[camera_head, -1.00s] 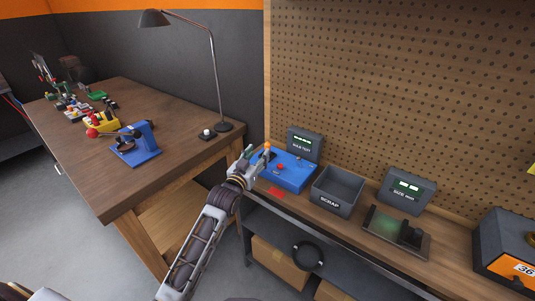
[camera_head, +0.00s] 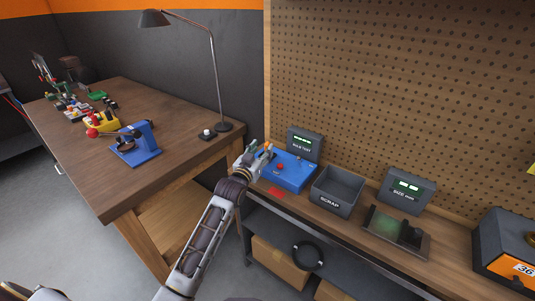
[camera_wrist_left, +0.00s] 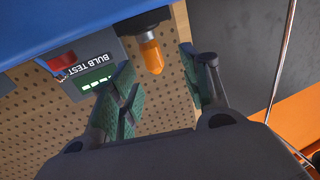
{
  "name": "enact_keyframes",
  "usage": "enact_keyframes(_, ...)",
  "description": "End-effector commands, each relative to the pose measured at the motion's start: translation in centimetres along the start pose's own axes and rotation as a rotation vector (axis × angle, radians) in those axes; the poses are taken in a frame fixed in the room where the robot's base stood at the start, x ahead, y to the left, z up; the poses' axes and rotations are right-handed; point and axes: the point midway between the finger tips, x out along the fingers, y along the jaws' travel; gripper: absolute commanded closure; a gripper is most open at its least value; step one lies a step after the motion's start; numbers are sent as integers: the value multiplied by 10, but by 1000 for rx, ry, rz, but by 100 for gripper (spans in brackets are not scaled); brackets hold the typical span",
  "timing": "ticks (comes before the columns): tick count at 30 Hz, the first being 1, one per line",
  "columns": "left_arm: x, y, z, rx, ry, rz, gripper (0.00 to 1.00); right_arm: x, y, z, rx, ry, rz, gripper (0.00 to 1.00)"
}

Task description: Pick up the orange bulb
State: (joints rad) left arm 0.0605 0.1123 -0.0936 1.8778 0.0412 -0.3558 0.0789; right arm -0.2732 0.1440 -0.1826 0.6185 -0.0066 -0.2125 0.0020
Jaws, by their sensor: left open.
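The orange bulb (camera_wrist_left: 151,55) sits in a metal socket on the blue bulb tester (camera_head: 289,174), which shows as a blue surface along the top of the wrist view (camera_wrist_left: 60,22). In the head view only a small orange spot of the bulb (camera_head: 268,146) shows at my left fingertips. My left gripper (camera_head: 261,157) is open at the tester's left end. In the wrist view its green-padded fingers (camera_wrist_left: 166,82) stand left and right of the bulb, with gaps visible on both sides. My right gripper is not in view.
A "BULB TEST" display (camera_head: 303,145) stands behind the tester. A grey scrap bin (camera_head: 337,190) and a size display (camera_head: 407,190) are to its right. A pegboard (camera_head: 400,90) rises behind the bench. A wooden table (camera_head: 160,180) with a lamp (camera_head: 214,75) is left.

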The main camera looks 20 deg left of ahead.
Motion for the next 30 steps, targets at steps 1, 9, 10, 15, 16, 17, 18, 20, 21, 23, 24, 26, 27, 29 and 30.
enact_keyframes(1, 4, 1, -1, 0, 1, 0, 53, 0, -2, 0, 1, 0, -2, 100)
enact_keyframes(9, 26, 6, 0, -1, 0, 1, 53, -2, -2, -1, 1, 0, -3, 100)
enact_keyframes(10, 28, 6, 0, 0, 1, 0, 53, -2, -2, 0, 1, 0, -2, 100)
enact_keyframes(15, 41, 6, 0, 0, 2, 1, 53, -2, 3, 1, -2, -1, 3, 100)
enact_keyframes(16, 42, 6, 0, 0, 1, 1, 53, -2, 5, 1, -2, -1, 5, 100)
enact_keyframes(17, 44, 6, 0, 0, 1, 1, 53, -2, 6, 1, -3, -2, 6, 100)
enact_keyframes(18, 45, 6, 1, 0, 0, 1, 53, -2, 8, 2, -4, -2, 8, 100)
enact_keyframes(20, 46, 6, 1, 0, 0, 1, 53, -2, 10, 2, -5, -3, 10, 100)
enact_keyframes(21, 46, 6, 1, 0, 1, 1, 53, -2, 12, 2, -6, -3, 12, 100)
enact_keyframes(23, 47, 6, 1, 0, 1, 1, 53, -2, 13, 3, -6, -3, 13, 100)
enact_keyframes(24, 47, 6, 1, 0, 0, 1, 53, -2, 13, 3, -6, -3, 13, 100)
enact_keyframes(26, 47, 6, 1, 0, 0, 0, 53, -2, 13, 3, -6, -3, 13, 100)
enact_keyframes(27, 47, 6, 1, 0, 0, 0, 53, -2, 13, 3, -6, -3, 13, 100)
enact_keyframes(29, 46, 6, 1, 0, 0, 0, 53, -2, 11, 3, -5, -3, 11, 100)
enact_keyframes(30, 46, 6, 1, 0, 0, 0, 53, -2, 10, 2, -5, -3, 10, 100)
